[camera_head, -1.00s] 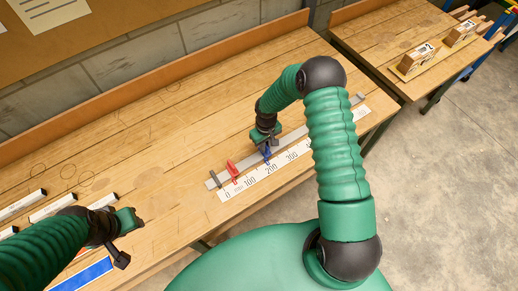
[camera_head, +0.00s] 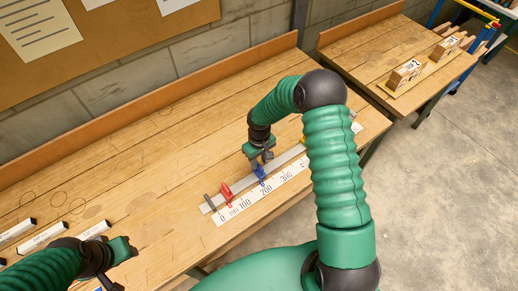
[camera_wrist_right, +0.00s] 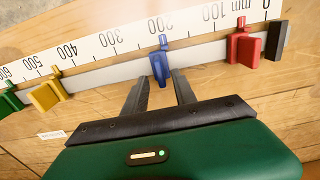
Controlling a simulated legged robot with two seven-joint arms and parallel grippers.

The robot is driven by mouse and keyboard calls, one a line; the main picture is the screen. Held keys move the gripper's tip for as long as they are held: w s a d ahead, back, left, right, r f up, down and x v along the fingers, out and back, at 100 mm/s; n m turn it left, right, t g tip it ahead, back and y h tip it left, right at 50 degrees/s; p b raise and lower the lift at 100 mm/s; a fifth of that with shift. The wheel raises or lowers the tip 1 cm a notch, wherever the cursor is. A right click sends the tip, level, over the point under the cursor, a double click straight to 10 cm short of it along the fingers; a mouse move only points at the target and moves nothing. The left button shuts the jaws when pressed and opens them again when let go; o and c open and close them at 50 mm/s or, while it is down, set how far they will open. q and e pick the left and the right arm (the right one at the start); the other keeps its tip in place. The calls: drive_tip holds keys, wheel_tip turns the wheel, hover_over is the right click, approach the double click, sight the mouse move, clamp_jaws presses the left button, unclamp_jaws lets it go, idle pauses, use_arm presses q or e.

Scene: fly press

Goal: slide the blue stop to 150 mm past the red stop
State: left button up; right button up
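The blue stop (camera_head: 261,173) sits on the grey rail, by the 200 label of the white scale; the right wrist view shows it too (camera_wrist_right: 159,62). The red stop (camera_head: 226,191) is left of it, between the 0 and 100 labels, and is at the upper right in the right wrist view (camera_wrist_right: 244,45). My right gripper (camera_head: 262,159) is just behind the blue stop. In the right wrist view its open fingers (camera_wrist_right: 161,77) point at the blue stop's near end, with nothing gripped. My left gripper (camera_head: 122,262) is over the bench at lower left; its fingers are unclear.
A yellow stop (camera_wrist_right: 46,94) and a green stop (camera_wrist_right: 9,100) sit farther along the rail. A dark end block (camera_wrist_right: 277,40) is beyond the red stop. White-topped blocks (camera_head: 42,238) lie near my left arm. A second bench (camera_head: 370,50) holds numbered wooden blocks.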

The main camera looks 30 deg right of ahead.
sight(259, 166)
wheel_tip(259, 166, up, 12)
drive_tip(key=b, duration=0.1)
drive_tip(key=shift+r, duration=0.1)
